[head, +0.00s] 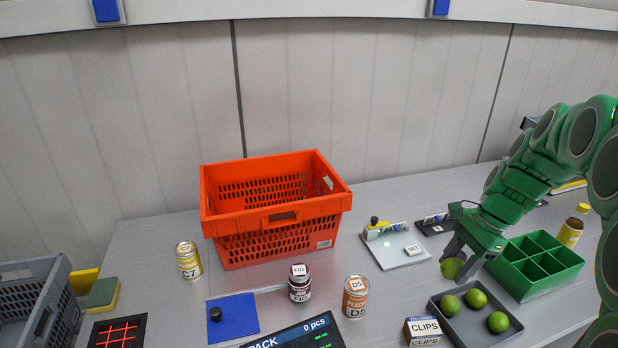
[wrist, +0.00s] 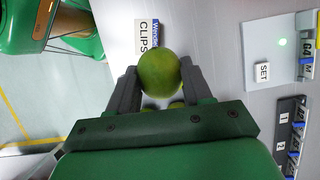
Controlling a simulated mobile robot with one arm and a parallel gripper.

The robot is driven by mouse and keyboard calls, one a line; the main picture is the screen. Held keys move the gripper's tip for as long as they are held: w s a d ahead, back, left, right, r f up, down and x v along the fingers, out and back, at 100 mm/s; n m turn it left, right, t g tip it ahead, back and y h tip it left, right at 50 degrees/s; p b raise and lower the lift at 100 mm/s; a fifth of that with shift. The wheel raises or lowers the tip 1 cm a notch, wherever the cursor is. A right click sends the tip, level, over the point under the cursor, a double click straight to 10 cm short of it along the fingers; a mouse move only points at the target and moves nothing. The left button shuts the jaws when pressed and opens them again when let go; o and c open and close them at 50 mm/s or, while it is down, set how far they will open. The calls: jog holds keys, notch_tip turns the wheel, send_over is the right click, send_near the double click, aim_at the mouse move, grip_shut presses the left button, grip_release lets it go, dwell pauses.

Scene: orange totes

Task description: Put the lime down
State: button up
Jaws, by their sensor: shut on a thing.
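My gripper (head: 464,255) is shut on a green lime (head: 451,267), held in the air above the back of a dark grey tray (head: 486,333). In the wrist view the lime (wrist: 159,71) sits between the two dark fingers of my gripper (wrist: 158,80). Several other limes, such as one lime (head: 498,322), lie in the grey tray. In the wrist view the held lime and my gripper hide most of the tray.
A green divided box (head: 541,284) stands right of the gripper. A CLIPS box (head: 423,330) is left of the grey tray. A scale (head: 399,254) with a SET button lies behind. An orange tote (head: 252,246), a D5 can (head: 355,297) and a FIG jar (head: 299,286) stand further left.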

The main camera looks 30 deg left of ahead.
jog(key=w+a+r+m+t, duration=0.1)
jog(key=w+a+r+m, duration=0.2)
jog(key=w+a, duration=0.95)
jog(key=m+y, duration=0.1)
jog(key=m, duration=0.1)
send_near(342, 183)
jog(key=shift+t, duration=0.3)
jog(key=x, duration=0.4)
jog(key=shift+s+a+f, duration=0.1)
jog(key=shift+s+f, duration=0.2)
jog(key=shift+a+r, duration=0.1)
jog(key=shift+a, duration=0.65)
jog(key=shift+s+a+f, duration=0.1)
jog(key=shift+s+a, duration=0.1)
jog(key=shift+a, duration=0.3)
jog(key=shift+s+a+f, duration=0.1)
jog(key=shift+s+a, duration=0.1)
jog(key=shift+a, duration=0.25)
jog(key=shift+s+a+f, duration=0.1)
jog(key=shift+a+f, duration=0.1)
jog(key=shift+a, duration=0.2)
